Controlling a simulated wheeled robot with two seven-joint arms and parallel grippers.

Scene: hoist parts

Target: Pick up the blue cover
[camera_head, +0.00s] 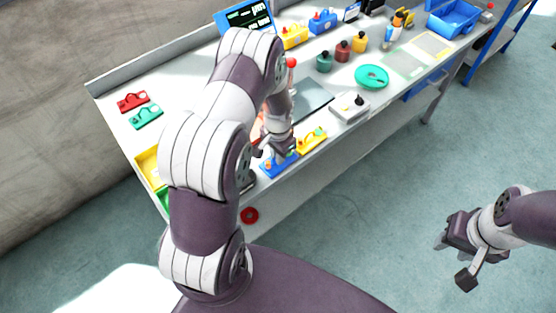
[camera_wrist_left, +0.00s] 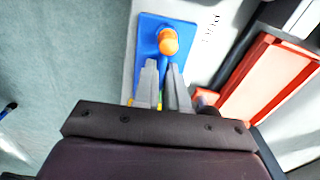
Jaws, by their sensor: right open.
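The blue cover (camera_head: 268,170) lies at the front edge of the workbench in the head view, partly hidden by my left gripper (camera_head: 281,158). In the left wrist view the blue cover (camera_wrist_left: 150,30) is a flat blue plate with an orange round knob. My left gripper (camera_wrist_left: 163,66) points down at it there, its two grey fingers a small gap apart with blue between them. I cannot tell whether they grip it. My right gripper (camera_head: 453,261) is open and empty over the floor at right, away from the bench.
A yellow cover (camera_head: 312,140) lies just right of the blue one. Red (camera_head: 133,101) and teal (camera_head: 146,117) covers lie at the left. A white box (camera_head: 349,107) and a green ring (camera_head: 372,76) sit to the right. A red disc (camera_head: 249,215) shows below the bench edge.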

